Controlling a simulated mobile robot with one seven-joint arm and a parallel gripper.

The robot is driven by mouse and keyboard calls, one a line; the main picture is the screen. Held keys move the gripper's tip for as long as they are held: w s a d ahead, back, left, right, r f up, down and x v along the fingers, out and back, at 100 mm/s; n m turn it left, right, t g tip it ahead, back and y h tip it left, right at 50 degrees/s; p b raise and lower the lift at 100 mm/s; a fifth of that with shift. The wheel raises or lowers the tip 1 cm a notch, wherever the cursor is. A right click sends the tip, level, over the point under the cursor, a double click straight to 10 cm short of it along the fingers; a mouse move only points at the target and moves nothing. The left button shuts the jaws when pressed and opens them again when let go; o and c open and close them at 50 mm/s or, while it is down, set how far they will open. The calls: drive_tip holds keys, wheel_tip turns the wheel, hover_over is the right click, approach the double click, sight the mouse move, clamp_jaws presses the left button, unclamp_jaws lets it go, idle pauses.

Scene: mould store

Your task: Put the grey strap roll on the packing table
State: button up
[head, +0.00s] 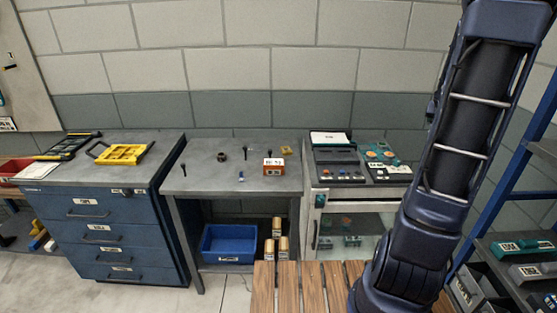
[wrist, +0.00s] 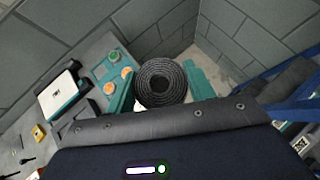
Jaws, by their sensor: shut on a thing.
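The grey strap roll (wrist: 162,82) is a dark, tightly wound coil. It shows in the wrist view between the two teal fingers of my gripper (wrist: 160,86), which is shut on it. The roll and gripper do not show in the head view, where my arm crosses the right side. No label names the packing table. A grey-topped table (head: 212,181) stands in the middle of the head view, and a slatted wooden top (head: 312,285) is at the bottom; I cannot tell which is meant.
The grey table holds a small dark ring (head: 221,154), a red-and-white box (head: 273,168) and several small tools; its front left is fairly clear. A blue drawer cabinet (head: 105,235) stands left. A glass-fronted unit (head: 352,222) is right, before a blue shelf rack (head: 505,195).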

drive_tip(key=w+a+f+n+y, duration=0.25)
drive_tip(key=w+a+f, duration=0.3)
drive_tip(key=a, duration=0.35)
drive_tip(key=w+a+f+n+t+y, duration=0.1)
drive_tip(key=w+a+f+n+y, duration=0.2)
drive_tip(key=w+a, duration=0.55)
drive_tip(key=w+a+f+n+y, duration=0.25)
drive_tip(key=w+a+f, duration=0.25)
drive_tip(key=a, duration=0.6)
drive_tip(key=w+a+f+n+g+y, duration=0.1)
drive_tip(key=a+n+y, duration=0.15)
drive_tip(key=a, duration=0.85)
drive_tip(key=w+a+n+y, duration=0.1)
drive_tip(key=a+n, duration=0.2)
drive_tip(key=a, duration=0.7)
wheel_tip(320, 180, up, 5)
drive_tip(key=n+g+y, duration=0.4)
drive_tip(key=n+g, duration=0.3)
drive_tip(key=n, duration=0.1)
hover_over(208, 175)
drive_tip(key=s+d, duration=0.1)
drive_tip(key=d, duration=0.3)
wheel_tip(208, 175, down, 19)
drive_tip(key=shift+r, duration=0.15)
